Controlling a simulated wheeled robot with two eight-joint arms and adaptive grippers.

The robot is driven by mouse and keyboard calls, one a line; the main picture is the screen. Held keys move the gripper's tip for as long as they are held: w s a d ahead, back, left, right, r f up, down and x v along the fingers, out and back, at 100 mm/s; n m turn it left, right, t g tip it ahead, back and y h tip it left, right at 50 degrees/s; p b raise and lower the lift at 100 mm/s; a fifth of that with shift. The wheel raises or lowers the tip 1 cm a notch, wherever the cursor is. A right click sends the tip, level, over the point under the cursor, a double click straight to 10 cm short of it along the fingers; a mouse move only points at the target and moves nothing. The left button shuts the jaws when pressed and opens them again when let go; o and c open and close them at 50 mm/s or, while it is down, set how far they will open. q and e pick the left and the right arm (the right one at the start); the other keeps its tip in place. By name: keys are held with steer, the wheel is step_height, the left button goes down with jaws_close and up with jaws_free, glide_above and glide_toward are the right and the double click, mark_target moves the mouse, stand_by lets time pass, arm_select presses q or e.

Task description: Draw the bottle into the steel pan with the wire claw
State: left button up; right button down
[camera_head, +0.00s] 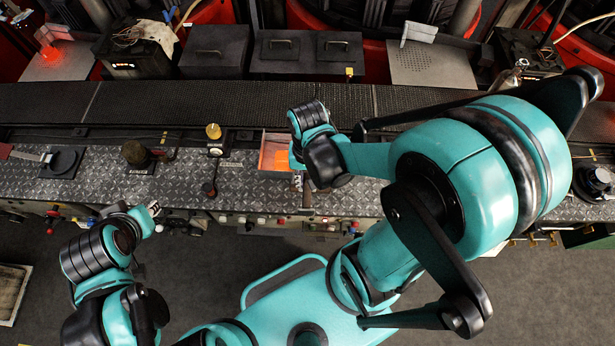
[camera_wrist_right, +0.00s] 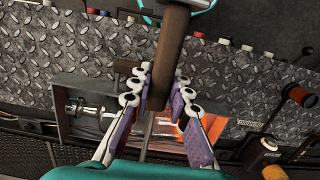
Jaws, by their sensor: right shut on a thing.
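My right gripper (camera_wrist_right: 158,92) is shut on the brown handle of the wire claw (camera_wrist_right: 166,60), its purple pads on both sides. The handle also shows in the head view (camera_head: 307,195). A thin shaft runs from it down over the shallow steel pan (camera_wrist_right: 64,128), which lies behind the fingers. A clear, shiny bottle-like shape (camera_wrist_right: 88,109) lies at the pan's left side; its outline is partly unclear. The pan, with an orange glow, shows in the head view (camera_head: 267,140), partly behind my right wrist. My left gripper (camera_head: 150,211) is over the front edge, its jaws unclear.
The pan is set in a diamond-plate bench (camera_head: 235,180) with a dark belt (camera_head: 200,103) behind it. Several knobs line the bench front. A clear glass vessel (camera_head: 508,78) stands at the back right.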

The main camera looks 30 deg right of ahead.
mark_target(307, 192)
steer(key=shift+s+a, duration=0.4)
steer(key=shift+s, duration=0.3)
steer(key=shift+s+a, duration=0.4)
steer(key=shift+s, duration=0.25)
steer(key=shift+r, duration=0.1)
stand_by(0.6)
steer(key=shift+w+d+r+p, duration=0.15)
steer(key=shift+w+r+p, duration=0.15)
steer(key=shift+r+p, duration=1.15)
steer(key=shift+w+d+r+p, duration=0.25)
steer(key=shift+r+p, duration=0.95)
steer(key=shift+r, duration=0.3)
steer(key=shift+w+d+r+p, duration=0.1)
steer(key=shift+w+r+p, duration=0.2)
steer(key=shift+r+p, duration=1.15)
